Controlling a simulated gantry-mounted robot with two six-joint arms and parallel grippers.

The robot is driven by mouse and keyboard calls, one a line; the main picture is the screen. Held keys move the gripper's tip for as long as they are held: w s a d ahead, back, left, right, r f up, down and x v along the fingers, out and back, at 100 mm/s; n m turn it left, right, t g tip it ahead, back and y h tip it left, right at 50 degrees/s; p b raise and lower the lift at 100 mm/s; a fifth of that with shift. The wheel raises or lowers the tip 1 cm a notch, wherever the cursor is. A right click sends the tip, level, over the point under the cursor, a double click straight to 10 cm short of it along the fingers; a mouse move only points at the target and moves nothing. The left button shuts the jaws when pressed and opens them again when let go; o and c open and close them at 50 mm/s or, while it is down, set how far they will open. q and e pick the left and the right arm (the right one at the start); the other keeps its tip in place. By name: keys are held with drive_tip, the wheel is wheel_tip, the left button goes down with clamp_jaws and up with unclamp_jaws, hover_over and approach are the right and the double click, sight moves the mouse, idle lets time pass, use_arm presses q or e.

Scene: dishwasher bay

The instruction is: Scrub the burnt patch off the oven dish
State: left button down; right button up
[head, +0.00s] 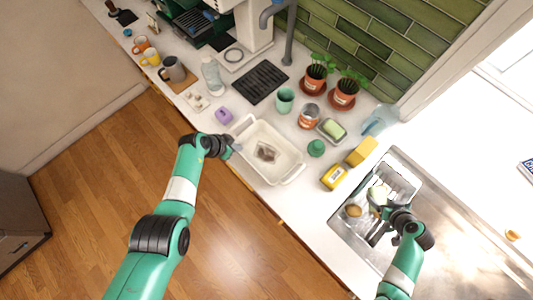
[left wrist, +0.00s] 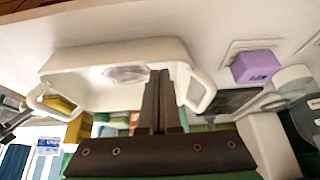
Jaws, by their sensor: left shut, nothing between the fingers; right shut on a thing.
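The white oven dish (head: 247,130) lies on the counter near its front edge, with a dark burnt patch (head: 266,153) on its floor. In the left wrist view the dish (left wrist: 100,55) and its greyish patch (left wrist: 127,74) appear beyond my fingers. My left gripper (head: 236,146) is shut and empty at the dish's left end, near a handle; its closed fingers show in the left wrist view (left wrist: 160,95). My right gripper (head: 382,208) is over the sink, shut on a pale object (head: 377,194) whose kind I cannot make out. A green sponge (head: 334,129) lies on a small tray.
A purple block (head: 223,115) sits left of the dish. A green cup (head: 285,99), a tin (head: 309,116), a green round item (head: 316,148) and yellow boxes (head: 335,176) stand behind and right. The sink (head: 345,234) holds a brownish round thing (head: 353,210).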

use_arm(q)
drive_tip(key=shift+f+b, duration=0.55)
drive_tip(key=shift+f, duration=0.15)
use_arm(e)
drive_tip(key=shift+f, duration=0.6)
